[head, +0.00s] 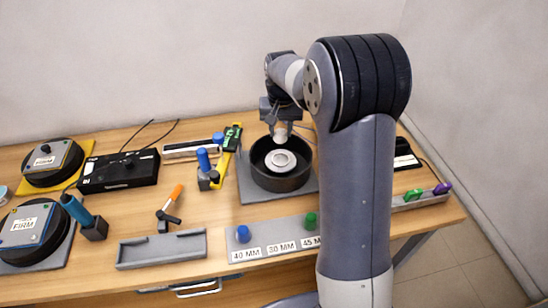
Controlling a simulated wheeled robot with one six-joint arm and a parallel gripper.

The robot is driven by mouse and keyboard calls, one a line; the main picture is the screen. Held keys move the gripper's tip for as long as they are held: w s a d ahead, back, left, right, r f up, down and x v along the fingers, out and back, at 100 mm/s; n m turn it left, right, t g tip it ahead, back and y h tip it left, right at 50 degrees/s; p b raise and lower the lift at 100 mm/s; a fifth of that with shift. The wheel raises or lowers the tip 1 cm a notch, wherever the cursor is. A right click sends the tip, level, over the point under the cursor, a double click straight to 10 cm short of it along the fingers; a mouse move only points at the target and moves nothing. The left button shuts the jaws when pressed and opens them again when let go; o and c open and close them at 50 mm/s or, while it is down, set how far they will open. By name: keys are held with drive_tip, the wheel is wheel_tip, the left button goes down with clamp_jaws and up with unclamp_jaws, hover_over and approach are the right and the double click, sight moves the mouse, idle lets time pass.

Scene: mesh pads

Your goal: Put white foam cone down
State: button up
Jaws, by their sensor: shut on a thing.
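My gripper (280,126) is shut on a small white foam cone (280,136). It holds the cone above a black round bowl-like container (257,176). Inside the container is a pale round piece (280,160) with a ring shape. The cone appears above this piece; I cannot tell how large the gap is. The container stands on a grey mat (245,190). The gripper hides part of the cone's top, and my arm covers the area to the right.
A grey strip (262,238) with labels holds a blue knob (243,234) and a green knob (310,221) in front. A blue-topped tool (205,168) and a yellow tool (230,145) stand left of the mat. An empty grey tray (162,249) lies front left.

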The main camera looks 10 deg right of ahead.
drive_tip(key=shift+w+d+f, duration=0.2)
drive_tip(key=shift+f, duration=0.1)
wheel_tip(320, 180, down, 9)
drive_tip(key=shift+f+p, duration=0.15)
drive_tip(key=shift+p, duration=0.85)
drive_tip(key=shift+f, duration=0.1)
drive_tip(key=o, duration=0.9)
drive_tip(key=shift+o, duration=0.2)
drive_tip(key=r, duration=0.4)
drive_tip(key=s+r+b, duration=0.1)
drive_tip(key=r, duration=0.7)
drive_tip(key=shift+s+a+r+b, duration=0.1)
drive_tip(key=shift+s+a+b, duration=0.05)
drive_tip(key=shift+b, duration=0.25)
